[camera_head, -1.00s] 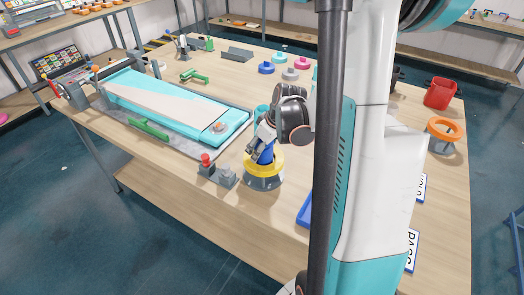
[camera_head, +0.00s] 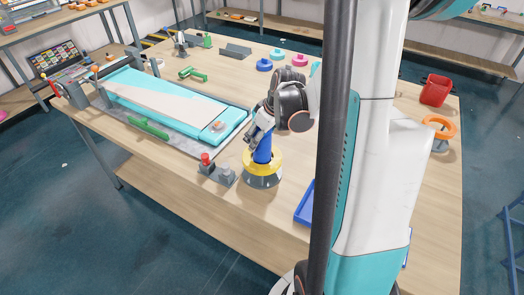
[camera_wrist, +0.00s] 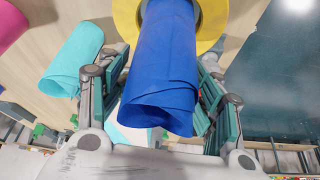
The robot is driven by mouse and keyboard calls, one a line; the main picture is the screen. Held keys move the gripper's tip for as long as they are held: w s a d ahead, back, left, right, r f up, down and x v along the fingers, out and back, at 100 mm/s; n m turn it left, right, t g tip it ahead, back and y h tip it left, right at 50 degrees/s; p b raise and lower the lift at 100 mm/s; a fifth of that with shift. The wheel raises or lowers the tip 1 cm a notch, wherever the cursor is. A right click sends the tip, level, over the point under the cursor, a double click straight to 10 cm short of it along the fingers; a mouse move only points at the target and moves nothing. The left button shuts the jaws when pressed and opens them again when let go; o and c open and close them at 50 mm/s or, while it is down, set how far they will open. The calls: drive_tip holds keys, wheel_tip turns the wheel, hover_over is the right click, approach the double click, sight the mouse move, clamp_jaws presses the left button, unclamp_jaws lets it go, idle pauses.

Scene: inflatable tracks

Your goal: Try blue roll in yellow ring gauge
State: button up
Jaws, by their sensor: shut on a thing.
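The yellow ring gauge (camera_head: 249,168) stands on a grey base near the front edge of the table. The blue roll (camera_head: 263,150) is upright above it, with its lower end at or inside the ring opening; how deep it reaches is hidden. My gripper (camera_head: 261,136) is shut on the blue roll, above the ring. In the wrist view the blue roll (camera_wrist: 166,65) runs between my fingers towards the yellow ring (camera_wrist: 211,30), which shows around its far end. The roll's near end shows loose, overlapping layers.
A control box with a red button (camera_head: 206,159) stands left of the gauge. A blue tray (camera_head: 304,204) lies to its right. An orange ring gauge (camera_head: 440,128) and a red bin (camera_head: 436,90) are farther right. A teal roll (camera_wrist: 72,60) shows in the wrist view.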

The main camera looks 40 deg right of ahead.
drive_tip(key=shift+r+p, duration=2.45)
drive_tip(key=shift+r, duration=1.2)
drive_tip(key=shift+s, duration=0.1)
